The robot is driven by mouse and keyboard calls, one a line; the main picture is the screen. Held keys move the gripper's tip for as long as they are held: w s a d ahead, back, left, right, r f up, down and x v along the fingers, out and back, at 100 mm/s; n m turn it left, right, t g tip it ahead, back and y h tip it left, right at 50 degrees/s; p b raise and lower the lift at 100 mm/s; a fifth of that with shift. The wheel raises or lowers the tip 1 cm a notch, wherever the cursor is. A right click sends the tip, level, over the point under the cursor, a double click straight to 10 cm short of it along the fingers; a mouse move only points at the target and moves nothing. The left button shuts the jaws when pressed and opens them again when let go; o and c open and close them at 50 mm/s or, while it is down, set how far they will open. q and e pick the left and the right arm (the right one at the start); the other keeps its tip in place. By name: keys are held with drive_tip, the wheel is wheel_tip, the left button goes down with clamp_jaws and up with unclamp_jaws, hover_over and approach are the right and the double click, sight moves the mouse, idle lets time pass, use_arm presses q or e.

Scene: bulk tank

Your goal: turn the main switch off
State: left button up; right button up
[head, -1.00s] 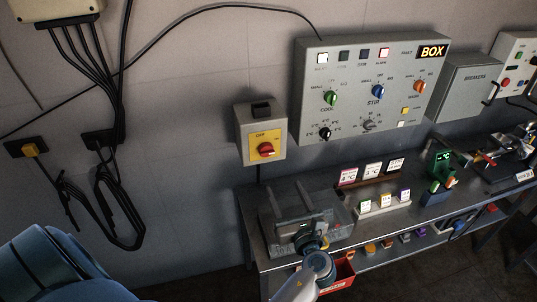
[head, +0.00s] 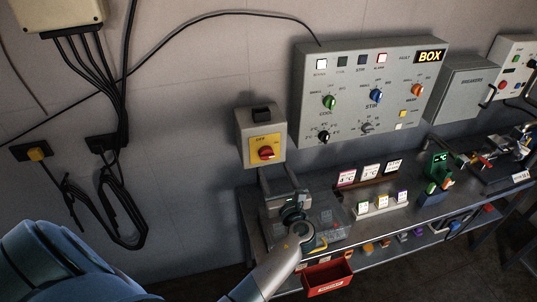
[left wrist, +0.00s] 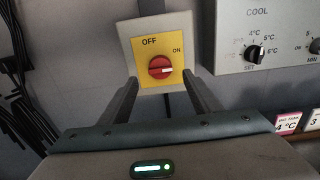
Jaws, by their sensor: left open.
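The main switch is a red rotary knob (head: 265,153) on a yellow plate on a grey wall box. In the left wrist view the red knob (left wrist: 160,67) sits under the word OFF, with ON at its upper right. Its pale mark points right, to the ON side. My left gripper (head: 276,173) is open and empty just below the switch in the head view. In the left wrist view its two fingers (left wrist: 161,84) reach up on either side of the knob; it appears apart from them. My right gripper is not in view.
A grey control panel (head: 347,113) with knobs hangs right of the switch. Below is a metal bench (head: 340,229) with a clear box (head: 325,218), label cards and an open red drawer (head: 328,278). Black cables (head: 120,215) hang on the left wall.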

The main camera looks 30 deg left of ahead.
sight(268, 157)
use_arm(q)
drive_tip(key=p+x, duration=0.2)
drive_tip(key=x, duration=0.5)
drive_tip(key=shift+w+a, duration=0.2)
drive_tip(key=shift+w, duration=0.05)
drive_tip(key=c, duration=1)
